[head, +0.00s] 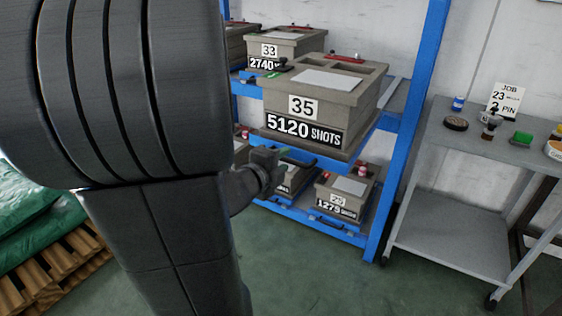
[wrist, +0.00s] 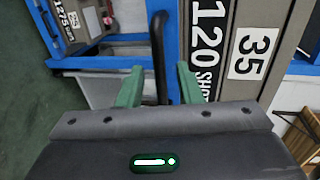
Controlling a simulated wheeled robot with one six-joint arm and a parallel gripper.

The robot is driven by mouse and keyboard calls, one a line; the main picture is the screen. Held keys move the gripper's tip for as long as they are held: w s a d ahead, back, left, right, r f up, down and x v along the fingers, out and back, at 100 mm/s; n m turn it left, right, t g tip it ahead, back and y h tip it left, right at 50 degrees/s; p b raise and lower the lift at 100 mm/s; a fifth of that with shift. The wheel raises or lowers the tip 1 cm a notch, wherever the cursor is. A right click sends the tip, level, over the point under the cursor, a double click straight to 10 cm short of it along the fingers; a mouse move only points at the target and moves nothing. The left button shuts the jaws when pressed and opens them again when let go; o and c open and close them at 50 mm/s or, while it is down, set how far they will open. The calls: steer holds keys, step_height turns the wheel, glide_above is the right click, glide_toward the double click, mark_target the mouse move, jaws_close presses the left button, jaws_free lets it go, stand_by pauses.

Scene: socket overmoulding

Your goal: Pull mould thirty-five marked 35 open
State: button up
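The mould marked 35 (head: 312,90) is a grey-beige box with a 5120 SHOTS plate. It sits on a blue tray in the rack and appears to stand forward of its neighbours. Its labelled face also shows sideways in the wrist view (wrist: 233,60). A black bar handle (wrist: 158,50) on the tray front lies between the green fingers of my gripper (wrist: 158,85). The fingers are apart, with a visible gap on both sides of the bar. In the head view my gripper (head: 284,153) is at the tray's front edge, below the plate; my arm hides the rack's left part.
Mould 33 (head: 285,45) is behind to the left. A lower mould marked 1275 (head: 342,190) sits beneath on the bottom level. A blue rack post (head: 398,150) stands to the right, then a grey trolley (head: 455,225) with small items. Green sacks (head: 40,215) lie on a pallet at left.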

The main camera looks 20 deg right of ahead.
steer(key=p+v, duration=0.3)
steer(key=v, duration=1)
steer(key=shift+s+a, duration=0.25)
steer(key=shift+s, duration=0.1)
steer(key=shift+b+x, duration=1.5)
steer(key=shift+x, duration=5.4)
steer(key=shift+w+a, duration=0.1)
steer(key=shift+a, duration=0.05)
